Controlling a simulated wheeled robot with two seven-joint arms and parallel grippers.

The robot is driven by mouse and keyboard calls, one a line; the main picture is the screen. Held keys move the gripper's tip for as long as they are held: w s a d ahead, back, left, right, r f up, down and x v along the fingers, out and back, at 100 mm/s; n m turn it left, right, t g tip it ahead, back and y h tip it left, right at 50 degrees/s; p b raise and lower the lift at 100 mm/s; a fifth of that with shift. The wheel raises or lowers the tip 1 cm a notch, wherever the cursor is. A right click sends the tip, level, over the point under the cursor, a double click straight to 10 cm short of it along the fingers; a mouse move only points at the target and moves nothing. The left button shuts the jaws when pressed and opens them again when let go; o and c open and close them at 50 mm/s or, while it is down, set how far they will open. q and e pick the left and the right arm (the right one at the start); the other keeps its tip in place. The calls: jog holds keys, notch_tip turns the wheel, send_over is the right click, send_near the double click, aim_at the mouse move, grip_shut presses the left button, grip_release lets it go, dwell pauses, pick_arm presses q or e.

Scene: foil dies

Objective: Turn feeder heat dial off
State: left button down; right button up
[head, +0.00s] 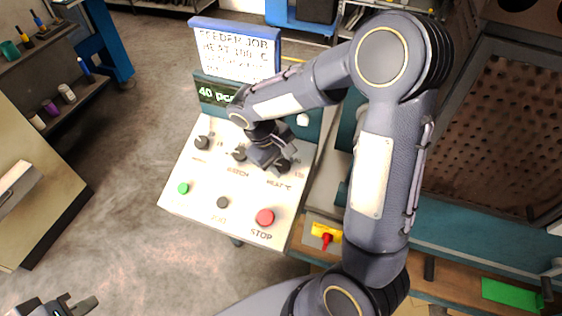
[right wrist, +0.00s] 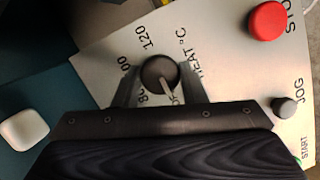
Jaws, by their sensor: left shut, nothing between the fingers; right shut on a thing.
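The heat dial (head: 284,166) is a dark round knob on the pale control panel (head: 190,207), partly covered by my right gripper in the head view. My right gripper (head: 276,163) is shut on it. In the right wrist view the heat dial (right wrist: 160,72) sits between the two fingers (right wrist: 159,84), one on each side. Its pale pointer slants down and slightly right, toward lettering that reads "OF" and is cut off by the gripper body. Marks 80, 100 and 120 lie to its left. My left gripper (head: 80,306) is shut and empty at the bottom left edge, away from the panel.
A sign (head: 235,50) stands behind. A yellow-based red switch (head: 326,234) is to the right.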

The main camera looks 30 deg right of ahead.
jog(key=o, duration=1)
jog(key=v, duration=0.8)
jog(key=s+r+m+t+y, duration=0.1)
jog(key=s+t+y, duration=0.1)
jog(key=s, duration=0.4)
jog(key=s+a+r+m+t+y, duration=0.1)
jog(key=s+m+t+y, duration=0.1)
jog(key=s, duration=0.4)
jog(key=s+r+m+t+y, duration=0.1)
jog(key=s+m+t+y, duration=0.1)
jog(key=s, duration=0.4)
jog(key=shift+a+t+y, duration=0.2)
jog(key=shift+t+y, duration=0.2)
jog(key=shift+y, duration=0.2)
